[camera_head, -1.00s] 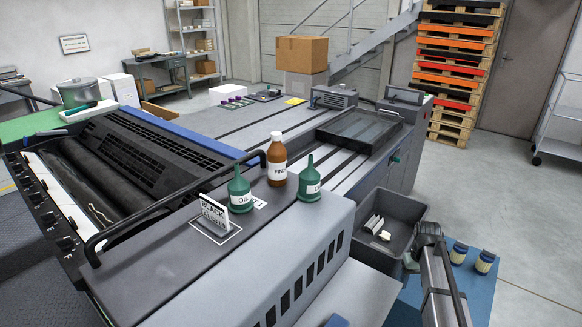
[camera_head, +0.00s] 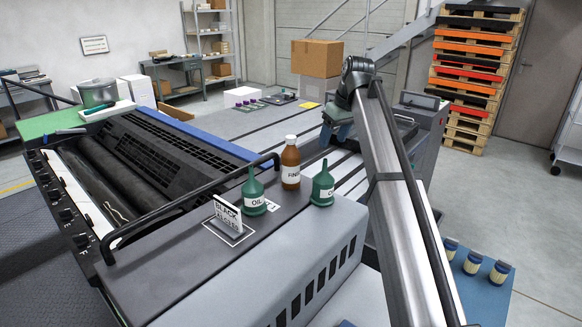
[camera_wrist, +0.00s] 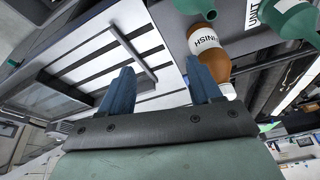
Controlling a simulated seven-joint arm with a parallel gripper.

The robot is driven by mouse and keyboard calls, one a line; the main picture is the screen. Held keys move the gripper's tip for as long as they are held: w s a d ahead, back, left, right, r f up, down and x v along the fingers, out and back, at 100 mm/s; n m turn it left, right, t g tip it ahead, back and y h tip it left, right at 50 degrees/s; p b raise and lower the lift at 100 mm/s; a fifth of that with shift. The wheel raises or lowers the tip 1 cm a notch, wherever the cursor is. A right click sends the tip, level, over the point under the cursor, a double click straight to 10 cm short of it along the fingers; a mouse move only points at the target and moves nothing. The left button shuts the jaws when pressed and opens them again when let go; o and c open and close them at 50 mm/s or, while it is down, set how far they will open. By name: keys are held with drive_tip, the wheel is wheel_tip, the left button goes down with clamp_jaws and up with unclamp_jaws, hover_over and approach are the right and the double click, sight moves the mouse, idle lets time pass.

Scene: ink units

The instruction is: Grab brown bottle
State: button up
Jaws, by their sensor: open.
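The brown bottle (camera_head: 290,163) has a white cap and a white label. It stands upright on the grey machine top between two green oil cans, the left can (camera_head: 252,192) and the right can (camera_head: 322,186). My gripper (camera_head: 325,136) is up and to the right of the bottle in the head view, partly hidden behind my arm. In the wrist view its two blue fingers (camera_wrist: 160,82) are apart with nothing between them. The brown bottle (camera_wrist: 212,62) shows there just beyond the right finger, partly overlapped by it. I cannot tell whether they touch.
A small black-and-white sign (camera_head: 228,217) stands left of the cans. A black rail (camera_head: 190,205) runs along the machine edge behind it. A cardboard box (camera_head: 317,58) stands at the back. Several jars (camera_head: 473,261) sit on a blue mat at the lower right.

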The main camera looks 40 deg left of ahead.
drive_tip(key=n+y, duration=0.1)
drive_tip(key=n, duration=0.1)
approach(291, 137)
drive_tip(key=x, duration=0.5)
drive_tip(key=shift+w+r, duration=0.1)
drive_tip(key=shift+w, duration=0.3)
drive_tip(key=shift+s+x, duration=0.15)
drive_tip(key=shift+x, duration=1.25)
drive_tip(key=shift+s+x, duration=0.15)
drive_tip(key=shift+x, duration=1.2)
clamp_jaws()
drive_tip(key=shift+r, duration=0.1)
